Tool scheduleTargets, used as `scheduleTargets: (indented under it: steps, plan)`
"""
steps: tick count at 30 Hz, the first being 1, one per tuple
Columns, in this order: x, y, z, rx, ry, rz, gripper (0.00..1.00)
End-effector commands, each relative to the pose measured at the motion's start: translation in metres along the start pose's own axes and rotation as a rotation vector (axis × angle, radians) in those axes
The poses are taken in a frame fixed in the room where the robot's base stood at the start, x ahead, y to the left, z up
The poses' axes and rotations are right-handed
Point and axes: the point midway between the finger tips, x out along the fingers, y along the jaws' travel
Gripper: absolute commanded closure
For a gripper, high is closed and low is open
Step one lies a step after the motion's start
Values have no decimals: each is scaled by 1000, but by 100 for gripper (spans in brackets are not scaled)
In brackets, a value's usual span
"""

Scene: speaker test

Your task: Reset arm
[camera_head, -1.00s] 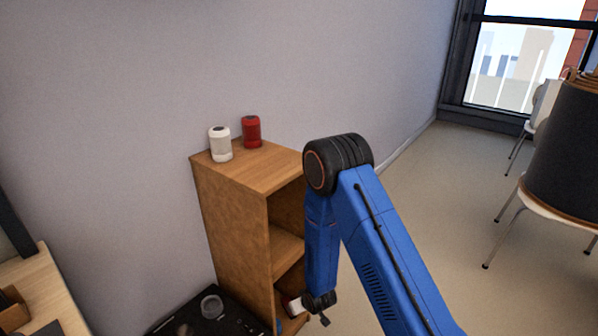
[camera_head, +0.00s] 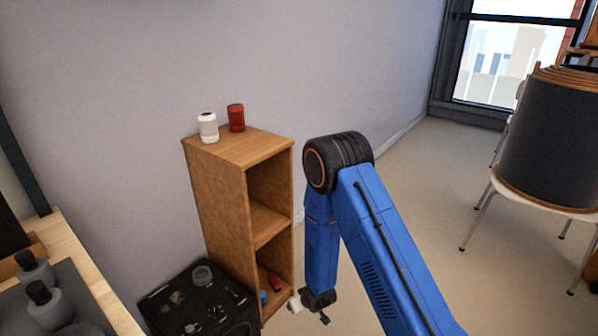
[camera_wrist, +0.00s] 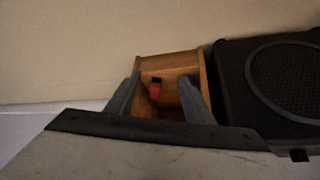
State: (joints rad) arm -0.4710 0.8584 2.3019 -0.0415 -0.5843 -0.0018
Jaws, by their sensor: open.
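My blue arm (camera_head: 375,245) bends down at its black elbow joint, to the right of the shelf. Its wrist end (camera_head: 320,298) hangs low beside the shelf's bottom compartment. In the wrist view my gripper (camera_wrist: 160,78) is open, with its two grey-blue fingers apart and nothing held between them. A red object with a black top (camera_wrist: 155,90) shows beyond the fingers, inside the wooden shelf (camera_wrist: 173,64). In the head view a red object (camera_head: 275,282) and a small blue one (camera_head: 263,297) are in the bottom compartment.
A white can (camera_head: 208,128) and a red can (camera_head: 236,118) stand on the wooden shelf (camera_head: 220,190). A black speaker (camera_head: 240,328) with small items on top stands left of it. A wooden table (camera_head: 95,270) is at left, a chair (camera_head: 535,205) at right. Floor between is clear.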

Motion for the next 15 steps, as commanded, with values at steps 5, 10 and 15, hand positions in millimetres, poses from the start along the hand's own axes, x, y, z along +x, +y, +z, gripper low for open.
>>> scheduleTargets:
  steps: [5, 10, 15]
  plan:
    - [-12, 6, -11, 7, 2, 6, 52]
    - [-25, 12, -20, 15, -1, 12, 52]
    - [-44, 22, -33, 28, -5, 22, 52]
